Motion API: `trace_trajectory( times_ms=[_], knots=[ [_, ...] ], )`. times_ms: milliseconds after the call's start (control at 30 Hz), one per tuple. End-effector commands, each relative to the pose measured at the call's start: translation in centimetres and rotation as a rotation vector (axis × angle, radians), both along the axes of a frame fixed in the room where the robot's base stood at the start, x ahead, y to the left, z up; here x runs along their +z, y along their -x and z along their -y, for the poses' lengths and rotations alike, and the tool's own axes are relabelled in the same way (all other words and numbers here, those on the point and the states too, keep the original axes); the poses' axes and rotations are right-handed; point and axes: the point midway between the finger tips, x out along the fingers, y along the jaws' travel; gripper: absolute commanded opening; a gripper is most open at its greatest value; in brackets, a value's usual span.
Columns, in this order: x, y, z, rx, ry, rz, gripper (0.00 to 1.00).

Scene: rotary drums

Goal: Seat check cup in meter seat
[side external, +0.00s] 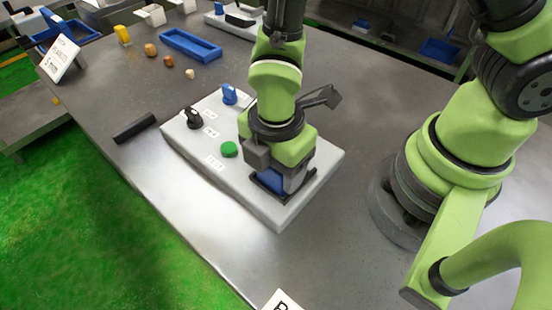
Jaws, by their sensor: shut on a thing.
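My gripper (277,176) points down over the near right part of a pale grey panel (250,207). It is shut on a blue block-like thing (271,181), probably the check cup, mostly hidden by the fingers. A dark edge shows around the foot of the blue thing, low at the panel surface; it may be the meter seat. I cannot tell whether the blue thing rests in it or is held just above.
The panel carries a black knob (193,118), a blue knob (229,94) and a green button (229,149) left of my gripper. A black bar (134,128) lies left of the panel. A blue tray (190,46) and small brown pieces lie farther back.

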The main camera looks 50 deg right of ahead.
Motion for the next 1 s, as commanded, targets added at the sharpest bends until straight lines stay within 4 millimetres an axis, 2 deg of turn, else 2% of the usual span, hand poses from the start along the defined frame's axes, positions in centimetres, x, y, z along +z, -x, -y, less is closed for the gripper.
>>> trace_trajectory(
  times_ms=[567,600,700,1000],
  knots=[
    [-0.40,-0.02,-0.01,0.001,0.000,0.001,0.34],
    [-0.39,-0.03,-0.02,0.001,-0.001,0.001,0.68],
    [-0.38,-0.03,-0.02,0.001,-0.001,0.001,0.91],
    [-0.26,-0.03,-0.02,0.001,-0.001,0.001,0.91]
  ],
)
